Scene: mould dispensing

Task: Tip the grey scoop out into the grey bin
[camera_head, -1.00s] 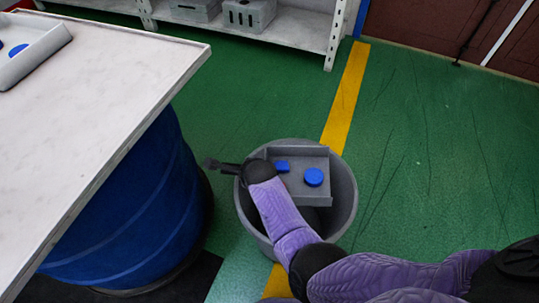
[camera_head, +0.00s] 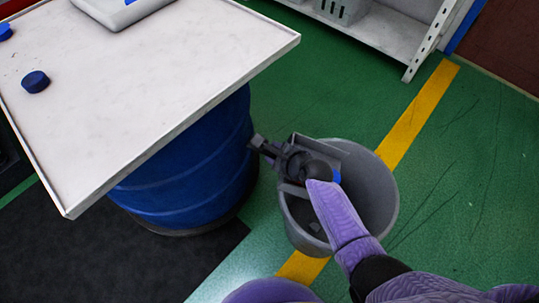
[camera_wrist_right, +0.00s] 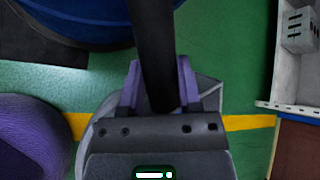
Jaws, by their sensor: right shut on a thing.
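The grey scoop (camera_head: 347,147) is over the grey bin (camera_head: 388,205), tilted and mostly hidden behind my right wrist. A bit of blue (camera_head: 337,177) shows beside the wrist; I cannot tell whether it lies in the scoop or below it. My right gripper (camera_wrist_right: 158,95) is shut on the scoop's dark handle (camera_wrist_right: 153,45), which runs between its purple fingers in the right wrist view. The bin's inside is partly covered by my arm; a small pale grey patch shows low in it. My left gripper is out of view.
A white-topped table (camera_head: 160,85) on a blue drum (camera_head: 190,170) stands close left of the bin. A shelf (camera_head: 385,40) stands behind. Green floor is free to the right.

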